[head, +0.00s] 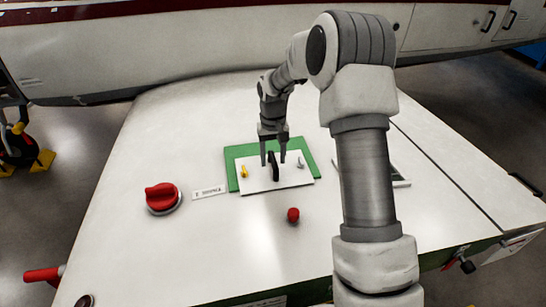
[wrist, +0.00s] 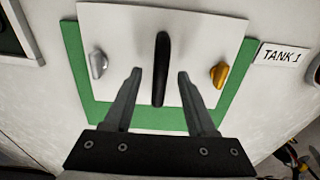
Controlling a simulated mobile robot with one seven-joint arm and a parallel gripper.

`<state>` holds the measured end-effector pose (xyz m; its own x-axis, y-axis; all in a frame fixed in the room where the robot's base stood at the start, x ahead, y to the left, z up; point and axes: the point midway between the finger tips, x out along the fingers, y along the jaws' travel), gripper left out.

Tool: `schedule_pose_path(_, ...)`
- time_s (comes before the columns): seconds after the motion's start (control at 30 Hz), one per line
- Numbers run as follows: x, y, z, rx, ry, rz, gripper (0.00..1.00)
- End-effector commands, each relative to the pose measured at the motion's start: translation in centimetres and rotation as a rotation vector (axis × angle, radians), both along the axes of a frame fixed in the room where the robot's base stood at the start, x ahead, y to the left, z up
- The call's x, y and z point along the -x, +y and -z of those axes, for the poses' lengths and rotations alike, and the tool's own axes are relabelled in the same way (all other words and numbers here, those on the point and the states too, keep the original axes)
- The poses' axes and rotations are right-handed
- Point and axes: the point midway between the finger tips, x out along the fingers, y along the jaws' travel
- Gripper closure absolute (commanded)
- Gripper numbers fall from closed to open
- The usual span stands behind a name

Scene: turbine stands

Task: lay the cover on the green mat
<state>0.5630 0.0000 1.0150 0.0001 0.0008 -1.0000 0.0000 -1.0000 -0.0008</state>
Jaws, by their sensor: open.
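The cover is a white square plate (head: 292,180) with a black upright handle (head: 274,166) in its middle. It lies on the green mat (head: 236,153), set toward one side, and green shows along its other edges. It also shows in the wrist view (wrist: 121,18), where green shows at its left, right and near sides. A yellow knob (head: 244,171) and a silver knob (head: 300,163) are on the plate. My gripper (wrist: 154,75) is open, with one finger on each side of the black handle (wrist: 161,68) and gaps between.
A label reading "TANK 1" (wrist: 284,55) lies beside the mat. A red knob (head: 162,197) stands at the left and a small red ball (head: 293,215) in front of the plate. A pale frame (head: 398,182) lies at the right, partly behind my arm. The white surface at back left is clear.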

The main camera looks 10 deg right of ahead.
Motion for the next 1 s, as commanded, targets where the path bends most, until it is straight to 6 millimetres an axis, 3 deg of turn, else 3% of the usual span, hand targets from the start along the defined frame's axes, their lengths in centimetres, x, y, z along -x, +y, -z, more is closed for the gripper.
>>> schedule_pose_path(0.1, 0.0, 0.0, 0.1, 0.0, 0.001, 0.0, 0.33)
schedule_pose_path(0.43, 0.0, 0.0, -0.4, 0.0, 0.0, 0.0, 0.33)
schedule_pose_path(1.0, 0.0, 0.0, -4.9, 0.0, -0.001, 0.0, 0.33)
